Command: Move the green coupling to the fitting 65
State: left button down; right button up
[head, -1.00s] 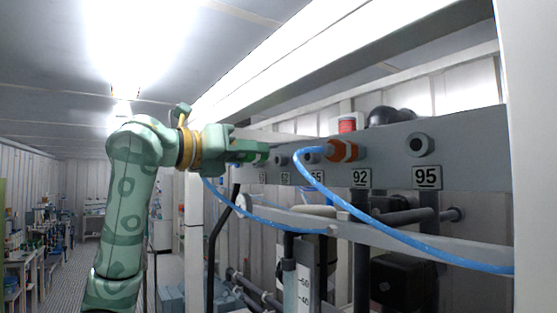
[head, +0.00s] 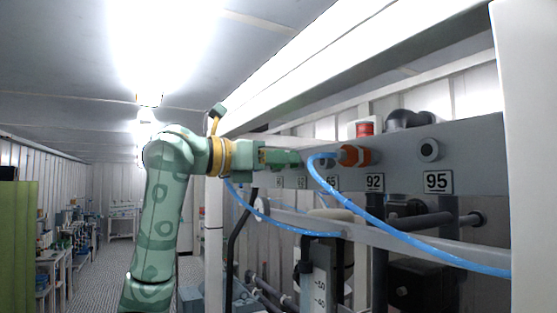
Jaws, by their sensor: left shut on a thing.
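My left gripper (head: 270,157) reaches in from the left, level with the row of fittings on the grey panel. It is shut on the green coupling (head: 289,158), whose front end points right; its colour blends with my green fingers, and they hide part of it. Fitting 65 (head: 320,159) is just right of the coupling in the picture, above its label (head: 331,184), partly hidden by a blue hose. I cannot tell the gap in depth between them. My right gripper is not in view.
Fitting 95 (head: 430,150) is bare. Another blue hose (head: 275,222) hangs from near my gripper. A grey rail (head: 400,240) and dark pipes run below the panel.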

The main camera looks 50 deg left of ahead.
aim_at(322, 161)
pick_arm(q)
jog(key=shift+w, duration=0.55)
jog(key=shift+p+x, duration=0.3)
jog(key=shift+x, duration=2)
jog(key=shift+d, duration=0.15)
jog(key=shift+s+p, duration=0.1)
jog(key=shift+p, duration=0.55)
jog(key=shift+w+d+p, duration=0.1)
jog(key=shift+w+p, duration=0.25)
jog(key=shift+w, duration=0.25)
jog(key=c, duration=0.9)
grip_release()
jog(key=shift+c, duration=0.2)
jog(key=shift+s, duration=0.1)
